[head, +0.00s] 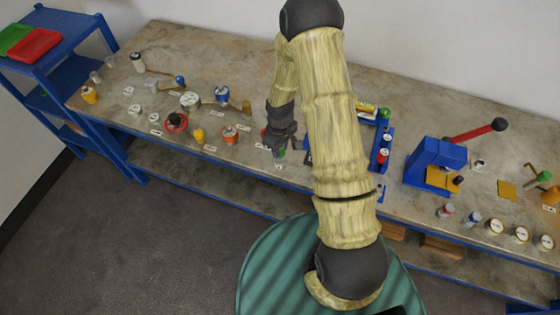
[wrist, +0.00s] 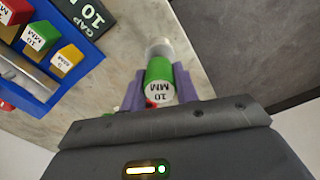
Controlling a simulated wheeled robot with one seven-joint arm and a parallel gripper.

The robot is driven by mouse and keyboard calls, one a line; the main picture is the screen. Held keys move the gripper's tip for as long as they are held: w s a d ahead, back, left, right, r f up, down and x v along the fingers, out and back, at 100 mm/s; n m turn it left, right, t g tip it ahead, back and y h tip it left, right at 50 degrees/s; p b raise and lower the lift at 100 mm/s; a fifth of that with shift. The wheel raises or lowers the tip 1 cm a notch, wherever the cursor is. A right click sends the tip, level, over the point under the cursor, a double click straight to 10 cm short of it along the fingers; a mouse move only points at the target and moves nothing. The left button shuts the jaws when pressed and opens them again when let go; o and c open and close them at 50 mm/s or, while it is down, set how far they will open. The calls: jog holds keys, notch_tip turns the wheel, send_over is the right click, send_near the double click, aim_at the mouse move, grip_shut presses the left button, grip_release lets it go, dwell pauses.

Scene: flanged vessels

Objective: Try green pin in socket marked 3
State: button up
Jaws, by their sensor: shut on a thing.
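My gripper (wrist: 159,86) is shut on the green pin (wrist: 158,72), with one purple finger on each side of it. The pin's near end face is white and reads "10 MM". A pale silvery round part (wrist: 160,47) shows beyond the green body; I cannot tell whether it belongs to the pin. In the head view my gripper (head: 280,142) is over the front part of the bench, with a bit of green below it. No socket marked 3 can be made out; the bench labels are too small to read.
A blue holder (wrist: 38,78) with red, green and yellow labelled pieces is at the left of the wrist view. On the bench (head: 240,65), flanged vessels and labels stand to the left. A blue press (head: 435,160) with a red lever and several round gauges (head: 495,226) are to the right.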

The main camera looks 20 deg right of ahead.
jog(key=shift+r, duration=0.1)
jog(key=shift+r+p, duration=0.6)
jog(key=shift+r, duration=0.1)
jog(key=shift+r, duration=0.1)
jog(key=shift+r+p, duration=2.25)
jog(key=shift+r, duration=0.7)
jog(key=shift+f, duration=0.1)
